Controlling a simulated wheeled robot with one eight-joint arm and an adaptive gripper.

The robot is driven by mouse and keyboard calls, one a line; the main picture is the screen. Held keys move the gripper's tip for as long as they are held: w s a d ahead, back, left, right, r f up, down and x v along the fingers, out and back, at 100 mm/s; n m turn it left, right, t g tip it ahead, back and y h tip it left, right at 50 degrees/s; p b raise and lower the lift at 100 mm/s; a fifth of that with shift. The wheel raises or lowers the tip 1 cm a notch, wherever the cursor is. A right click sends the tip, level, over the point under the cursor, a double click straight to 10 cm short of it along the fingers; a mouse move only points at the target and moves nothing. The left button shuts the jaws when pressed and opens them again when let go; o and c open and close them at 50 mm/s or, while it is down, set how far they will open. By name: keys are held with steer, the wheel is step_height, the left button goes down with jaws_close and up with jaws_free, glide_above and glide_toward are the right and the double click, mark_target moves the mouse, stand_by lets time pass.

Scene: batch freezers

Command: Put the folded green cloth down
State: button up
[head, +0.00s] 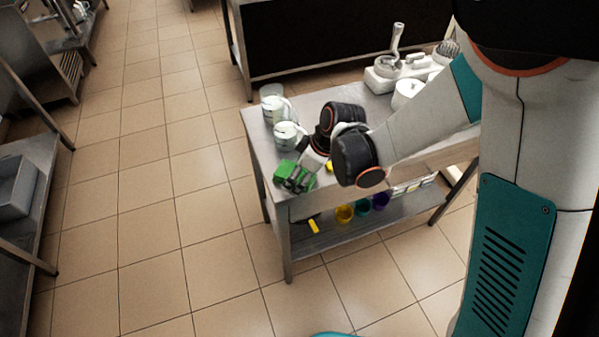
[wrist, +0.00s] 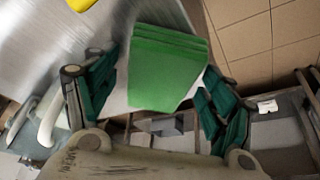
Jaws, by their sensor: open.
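The folded green cloth (wrist: 165,72) lies on the steel table top near its corner. It shows between my gripper's fingers in the wrist view. In the head view the cloth (head: 283,170) is at the table's front left corner, partly hidden by my gripper (head: 295,180). My gripper (wrist: 155,105) is open, with one dark green finger on each side of the cloth and a visible gap to the right finger. I cannot tell whether the left finger touches the cloth.
The steel table (head: 258,138) also holds white tubs (head: 287,136) behind my gripper and a white appliance (head: 388,72) farther back. A yellow item (wrist: 95,25) lies near the cloth. Coloured cups (head: 345,213) stand on the lower shelf. The tiled floor to the left is clear.

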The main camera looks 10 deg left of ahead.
steer(key=shift+r+p, duration=0.35)
steer(key=shift+r, duration=0.15)
steer(key=p+v, duration=0.4)
steer(key=v, duration=0.7)
steer(key=shift+d+r, duration=0.2)
steer(key=shift+r, duration=0.05)
